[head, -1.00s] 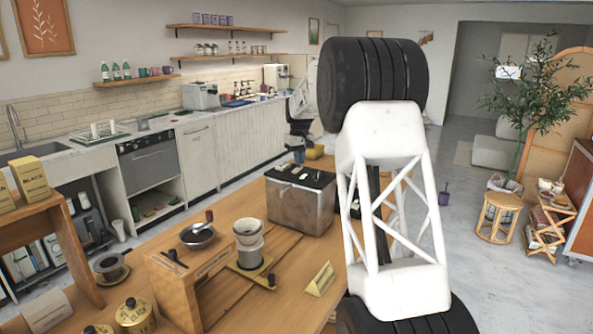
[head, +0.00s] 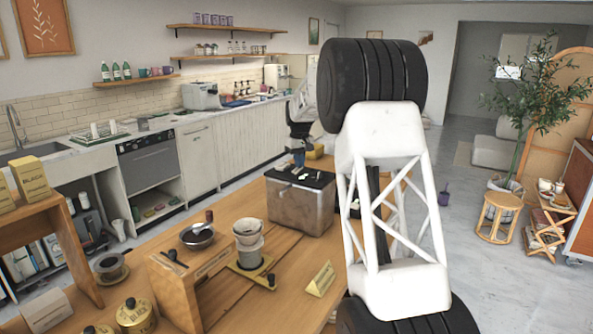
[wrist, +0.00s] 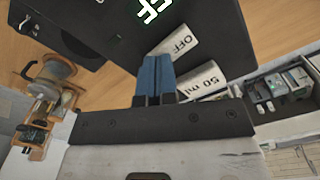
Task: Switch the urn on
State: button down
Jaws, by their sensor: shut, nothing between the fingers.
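In the wrist view a black unit (wrist: 205,22) with lit green letters, partly cut off and ending in "FF", fills the top. I cannot make out the urn's controls there; my arm covers part of the cart.
The wooden cart holds a metal box (head: 300,208), a pour-over dripper (head: 249,235), a bowl (head: 197,236) and yellow canisters (head: 135,315). A small yellow sign (head: 320,279) stands near the front. A wooden stool (head: 499,217) is on the floor at the right.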

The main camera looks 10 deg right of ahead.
jog(key=shift+f, duration=0.4)
dwell(0.3)
jog(key=shift+r, duration=0.15)
jog(key=shift+r, duration=3.4)
jog(key=shift+s+a+r, duration=0.1)
jog(key=shift+s+r, duration=0.2)
jog(key=shift+s, duration=0.25)
jog(key=s+a+r+m, duration=0.1)
jog(key=s+a+r, duration=0.1)
jog(key=s, duration=0.9)
jog(key=s+a+r+t, duration=0.1)
jog(key=s+a+r, duration=0.15)
jog(key=s, duration=0.85)
jog(key=s+a+r+m, duration=0.1)
jog(key=s+r, duration=0.1)
jog(key=s, duration=0.9)
jog(key=s+a+f, duration=0.1)
jog(key=s+f, duration=0.3)
jog(key=s, duration=0.8)
jog(key=s+a+f+t, duration=0.1)
jog(key=s+f, duration=0.3)
jog(key=s, duration=0.8)
jog(key=s+a+f+m, duration=0.1)
jog(key=s+f, duration=0.4)
jog(key=s, duration=0.7)
jog(key=shift+t, duration=0.3)
